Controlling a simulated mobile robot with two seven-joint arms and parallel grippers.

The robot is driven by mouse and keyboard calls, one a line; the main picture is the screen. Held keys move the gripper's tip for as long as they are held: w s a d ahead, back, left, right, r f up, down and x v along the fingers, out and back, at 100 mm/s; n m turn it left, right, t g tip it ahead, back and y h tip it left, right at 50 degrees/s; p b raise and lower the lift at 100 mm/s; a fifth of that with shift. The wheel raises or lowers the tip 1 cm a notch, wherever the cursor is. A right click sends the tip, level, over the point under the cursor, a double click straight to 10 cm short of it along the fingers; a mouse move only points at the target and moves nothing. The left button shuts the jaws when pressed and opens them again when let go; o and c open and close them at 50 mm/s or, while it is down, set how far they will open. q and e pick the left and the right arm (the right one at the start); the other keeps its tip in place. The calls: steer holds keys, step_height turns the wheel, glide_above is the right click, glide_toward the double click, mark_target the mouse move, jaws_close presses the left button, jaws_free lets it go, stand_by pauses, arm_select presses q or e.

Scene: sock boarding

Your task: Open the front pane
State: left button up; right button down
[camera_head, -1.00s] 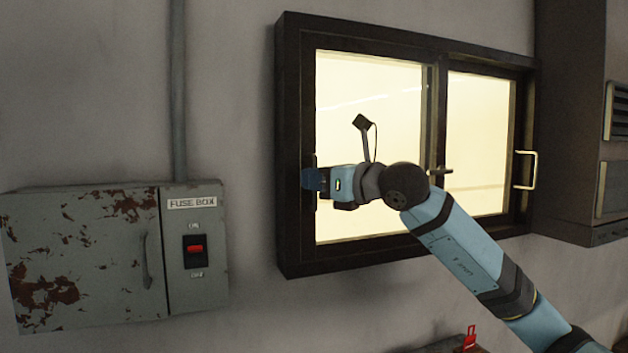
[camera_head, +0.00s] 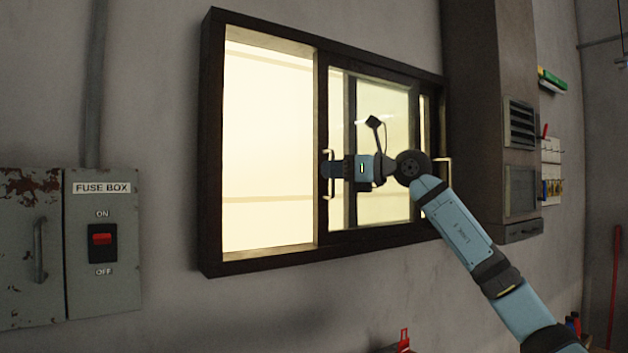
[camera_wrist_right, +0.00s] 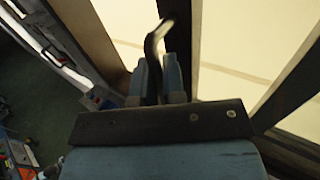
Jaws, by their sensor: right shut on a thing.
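The window (camera_head: 212,150) is a dark-framed sliding unit on the wall. Its front pane (camera_head: 396,105) sits over the right side, overlapping the other pane, and the left half of the window shows a clear bright opening. The front pane's bar handle (camera_head: 331,157) is on its left edge. My right gripper (camera_head: 328,170) is shut on this handle; its fingers cover the middle of the bar. In the right wrist view the handle (camera_wrist_right: 154,42) runs between the two blue fingers (camera_wrist_right: 150,80). My left gripper is not in view.
A second handle (camera_head: 447,172) is on the window's right side, behind my right wrist. A grey fuse box (camera_head: 105,270) with a red switch is at the left. A tall grey cabinet (camera_head: 475,110) with vents stands close to the window's right edge.

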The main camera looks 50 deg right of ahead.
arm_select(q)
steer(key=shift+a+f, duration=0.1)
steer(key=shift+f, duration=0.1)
arm_select(e)
steer(key=shift+s+d, duration=0.1)
steer(key=shift+d, duration=0.25)
steer(key=c, duration=1.5)
jaws_free()
steer(key=shift+c, duration=0.2)
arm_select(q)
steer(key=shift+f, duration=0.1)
